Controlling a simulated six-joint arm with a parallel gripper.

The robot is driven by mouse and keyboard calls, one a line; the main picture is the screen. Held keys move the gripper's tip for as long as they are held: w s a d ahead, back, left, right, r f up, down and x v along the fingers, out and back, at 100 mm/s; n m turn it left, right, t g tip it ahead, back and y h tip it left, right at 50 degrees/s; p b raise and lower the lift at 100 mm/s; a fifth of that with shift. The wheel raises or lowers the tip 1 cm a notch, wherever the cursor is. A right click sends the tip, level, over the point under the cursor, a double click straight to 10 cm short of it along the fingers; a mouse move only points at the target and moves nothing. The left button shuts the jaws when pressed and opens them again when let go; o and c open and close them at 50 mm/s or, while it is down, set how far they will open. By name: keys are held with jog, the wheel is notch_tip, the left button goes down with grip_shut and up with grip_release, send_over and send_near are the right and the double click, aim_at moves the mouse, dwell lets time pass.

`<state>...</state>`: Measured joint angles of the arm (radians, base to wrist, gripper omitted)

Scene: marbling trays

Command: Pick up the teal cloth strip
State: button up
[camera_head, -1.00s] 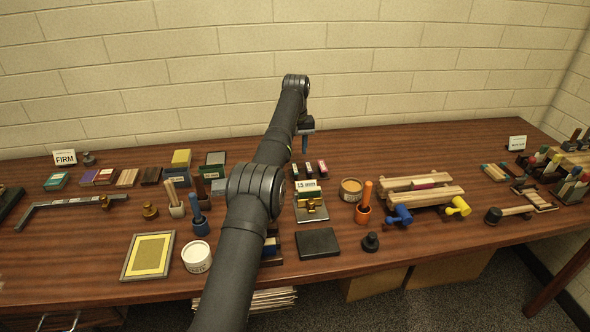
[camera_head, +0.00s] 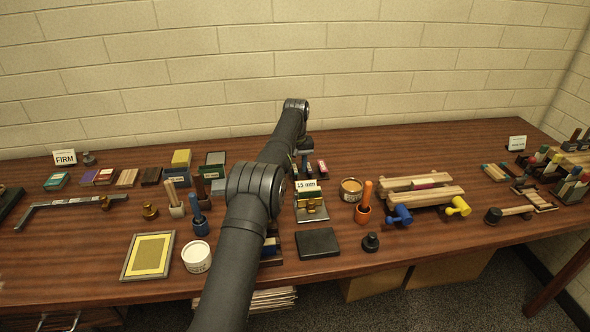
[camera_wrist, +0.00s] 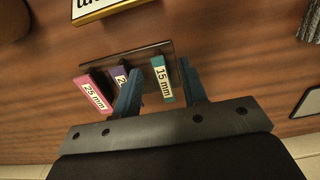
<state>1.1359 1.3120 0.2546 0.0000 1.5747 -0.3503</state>
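The teal cloth strip (camera_wrist: 162,82), labelled "15 mm", sits on a dark wooden holder (camera_wrist: 135,58) in the wrist view. My gripper (camera_wrist: 159,70) is open, with one blue finger on each side of the teal strip and a small visible gap at each side. The left finger passes between the teal strip and a purple strip (camera_wrist: 121,77), partly covering the purple one. A pink "25 mm" strip (camera_wrist: 93,95) lies further left. In the head view my arm and gripper hide most of the holder, and the pink strip (camera_head: 322,168) shows beside them.
A "15 mm" sign (camera_head: 307,186) stands just in front of the holder. The table behind the holder is clear up to the brick wall.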

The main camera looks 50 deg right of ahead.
jog(key=shift+f, duration=0.25)
dwell(0.3)
grip_shut()
